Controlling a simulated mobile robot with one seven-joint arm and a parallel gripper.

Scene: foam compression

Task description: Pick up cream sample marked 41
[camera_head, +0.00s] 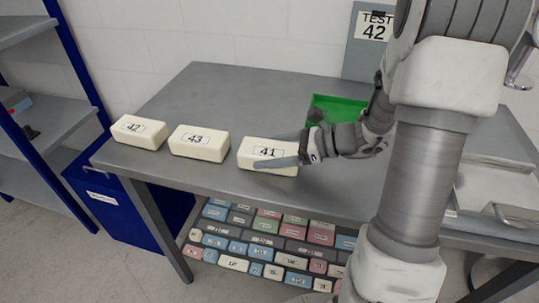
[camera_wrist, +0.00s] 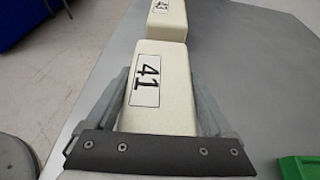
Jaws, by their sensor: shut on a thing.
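The cream sample marked 41 (camera_head: 268,152) lies on the grey table, rightmost in a row of cream blocks. In the wrist view it (camera_wrist: 160,105) sits between the two fingers. My gripper (camera_head: 278,150) reaches in from the right with one finger along each long side of the block, shut on it. The block appears to rest on the table top; I cannot make out a gap beneath it.
Cream blocks marked 43 (camera_head: 199,143) and 42 (camera_head: 138,130) stand to the left. A green tray (camera_head: 336,103) lies behind my gripper. A sign reading TEST 42 (camera_head: 374,26) stands at the back. Coloured blocks (camera_head: 270,240) fill the shelf below. A blue bin (camera_head: 103,200) is at left.

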